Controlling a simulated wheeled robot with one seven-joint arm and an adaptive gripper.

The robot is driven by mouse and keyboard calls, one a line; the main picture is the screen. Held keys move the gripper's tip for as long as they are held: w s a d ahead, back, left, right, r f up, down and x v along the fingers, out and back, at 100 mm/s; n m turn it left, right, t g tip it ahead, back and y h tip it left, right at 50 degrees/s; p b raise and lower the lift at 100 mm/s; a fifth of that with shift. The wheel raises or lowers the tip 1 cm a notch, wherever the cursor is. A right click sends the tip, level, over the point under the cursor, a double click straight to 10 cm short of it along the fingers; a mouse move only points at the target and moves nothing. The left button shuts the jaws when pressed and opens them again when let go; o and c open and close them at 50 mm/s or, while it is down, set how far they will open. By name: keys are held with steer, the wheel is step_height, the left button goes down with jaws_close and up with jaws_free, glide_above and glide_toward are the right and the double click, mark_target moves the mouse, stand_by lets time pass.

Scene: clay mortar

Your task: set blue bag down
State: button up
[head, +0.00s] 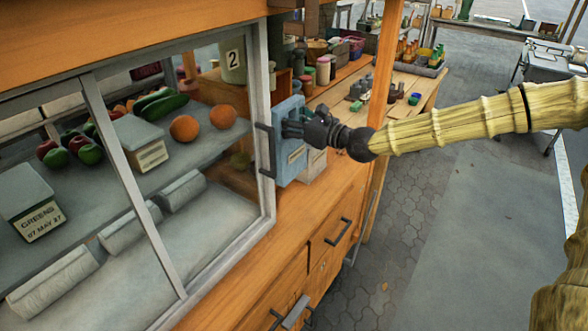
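The blue bag (285,170) is upright, a pale blue block shape with a small label on its side, right beside the front corner of the glass display case. My gripper (292,129) comes in from the right with its dark fingers at the upper part of the bag, and it looks shut on it. The fingers hide part of the bag's face. The bag is over the wooden counter (254,226); I cannot tell whether its bottom touches the wood.
A pale labelled package (314,166) stands close behind the bag's right side. The glass case (262,100) with a dark handle is tight on the left. Cans and jars (323,70) crowd the counter farther back. A wooden post (383,65) rises near my wrist.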

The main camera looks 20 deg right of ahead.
mark_target(285, 150)
steer(key=shift+w+a+f, duration=0.1)
steer(key=shift+w+a, duration=0.1)
steer(key=shift+a+f, duration=0.1)
steer(key=shift+f, duration=0.2)
steer(key=shift+f+p, duration=0.85)
steer(key=shift+f, duration=3.8)
steer(key=o, duration=1)
